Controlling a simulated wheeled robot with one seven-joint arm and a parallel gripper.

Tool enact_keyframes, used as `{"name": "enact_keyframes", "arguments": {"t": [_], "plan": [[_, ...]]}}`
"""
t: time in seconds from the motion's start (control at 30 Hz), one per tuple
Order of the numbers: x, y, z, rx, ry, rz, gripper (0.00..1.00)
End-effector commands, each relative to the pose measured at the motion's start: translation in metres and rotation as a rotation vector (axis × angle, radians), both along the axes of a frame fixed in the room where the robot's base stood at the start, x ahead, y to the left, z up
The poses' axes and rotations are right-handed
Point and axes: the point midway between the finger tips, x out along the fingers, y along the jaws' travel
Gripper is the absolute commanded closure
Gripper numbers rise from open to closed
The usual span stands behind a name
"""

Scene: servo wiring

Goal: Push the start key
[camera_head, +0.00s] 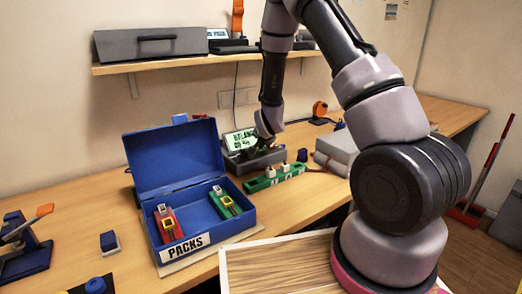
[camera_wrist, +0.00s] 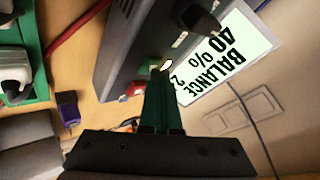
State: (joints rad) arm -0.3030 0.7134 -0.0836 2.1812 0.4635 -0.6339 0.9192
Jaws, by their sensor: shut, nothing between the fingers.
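The charger (camera_head: 258,160) is a dark grey unit on the bench, with a lit screen (camera_head: 241,140) standing at its back. In the wrist view the charger (camera_wrist: 135,40) fills the upper middle, and its screen (camera_wrist: 228,55) reads "BALANCE 40% 2". My gripper (camera_wrist: 162,80) is shut and empty, its fingertips at the charger's key side. A small red key (camera_wrist: 137,88) shows just left of the fingertips, and a bright yellow-white spot (camera_wrist: 167,65) shows at their ends. The start key cannot be told apart; the fingers may cover it. I cannot tell whether the fingertips touch the charger.
An open blue case (camera_head: 240,213) marked PACKS, holding a red pack (camera_head: 167,226) and a green pack (camera_head: 224,203), stands left of the charger. A green board (camera_head: 262,184) with white plugs lies in front of the charger. A shelf (camera_head: 160,65) runs above.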

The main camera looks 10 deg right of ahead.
Motion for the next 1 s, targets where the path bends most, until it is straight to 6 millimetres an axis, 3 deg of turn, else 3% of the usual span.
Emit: {"name": "enact_keyframes", "arguments": {"t": [0.4, 0.77, 1.0], "plan": [[0.000, 0.000, 0.018, 0.000, 0.000, 0.000, 1.00], [0.000, 0.000, 0.020, 0.000, 0.000, 0.000, 1.00], [0.000, 0.001, 0.043, 0.000, -0.002, 0.001, 1.00]]}}
